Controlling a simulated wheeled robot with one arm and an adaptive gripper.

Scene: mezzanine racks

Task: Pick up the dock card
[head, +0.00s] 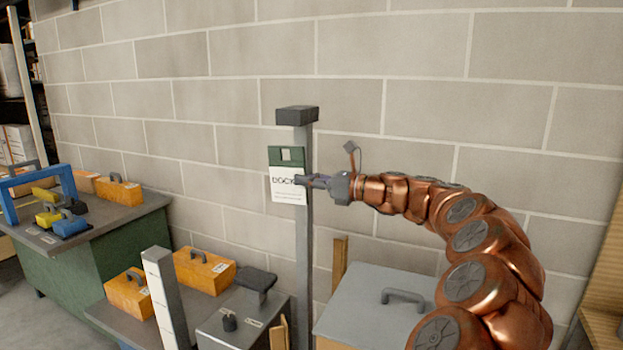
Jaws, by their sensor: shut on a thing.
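The dock card (285,174) is a white card with a green top band, a light square in the band and dark letters reading "DOCK". It hangs upright beside the left side of a grey post with a dark cap. My gripper (304,181) comes in from the right, across the front of the post, and its fingers are shut on the card's right edge. The fingertips are small here, and their exact grip on the card is hard to see. Whether the card touches the post cannot be told.
The grey post (304,230) stands close by my gripper. Below are a grey box with a handle (375,310), orange cases (205,270) and a white-faced upright (165,300). A green bench (95,262) with tools stands left. The block wall (420,110) lies behind.

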